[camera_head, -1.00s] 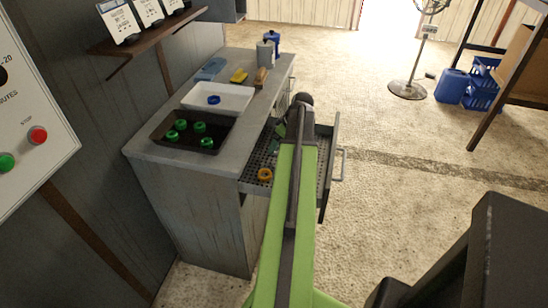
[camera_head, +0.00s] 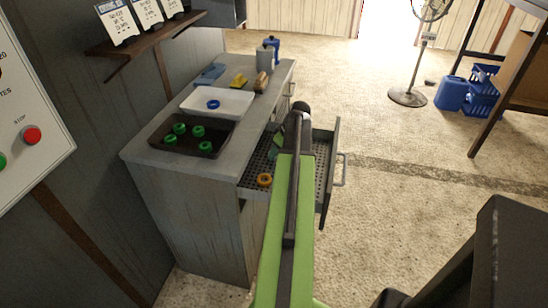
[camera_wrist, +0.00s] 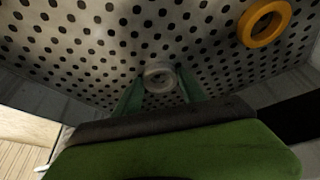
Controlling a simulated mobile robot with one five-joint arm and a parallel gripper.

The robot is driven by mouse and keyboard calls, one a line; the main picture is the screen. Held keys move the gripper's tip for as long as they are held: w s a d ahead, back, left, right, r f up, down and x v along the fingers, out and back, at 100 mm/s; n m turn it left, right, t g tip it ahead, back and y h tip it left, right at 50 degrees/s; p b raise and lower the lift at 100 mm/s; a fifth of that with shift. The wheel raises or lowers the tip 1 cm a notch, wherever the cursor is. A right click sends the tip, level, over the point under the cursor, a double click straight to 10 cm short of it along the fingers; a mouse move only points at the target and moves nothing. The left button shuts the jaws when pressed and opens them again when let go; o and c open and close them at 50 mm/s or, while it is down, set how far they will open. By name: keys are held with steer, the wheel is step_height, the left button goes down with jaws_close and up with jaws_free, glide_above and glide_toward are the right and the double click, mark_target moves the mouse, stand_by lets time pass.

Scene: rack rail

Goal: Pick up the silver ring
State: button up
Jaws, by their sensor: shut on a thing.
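The silver ring (camera_wrist: 160,78) is between the tips of my gripper (camera_wrist: 160,86) in the wrist view. The two green fingers are shut on it from both sides. Behind it is the perforated floor of the open drawer (camera_head: 323,182); I cannot tell if the ring touches that floor. In the head view my arm hides the ring, and my gripper (camera_head: 276,146) shows only in part inside the drawer.
An orange ring (camera_head: 264,180) lies in the drawer, and shows at upper right in the wrist view (camera_wrist: 265,22). The counter (camera_head: 222,150) holds a dark tray (camera_head: 190,151) with several green rings and a white tray (camera_head: 234,114) with a blue ring (camera_head: 213,104).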

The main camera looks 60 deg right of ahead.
steer(key=shift+r+p, duration=0.55)
step_height(320, 180, up, 4)
steer(key=p, duration=0.4)
steer(key=s+d+r+p, duration=0.6)
steer(key=s, duration=0.4)
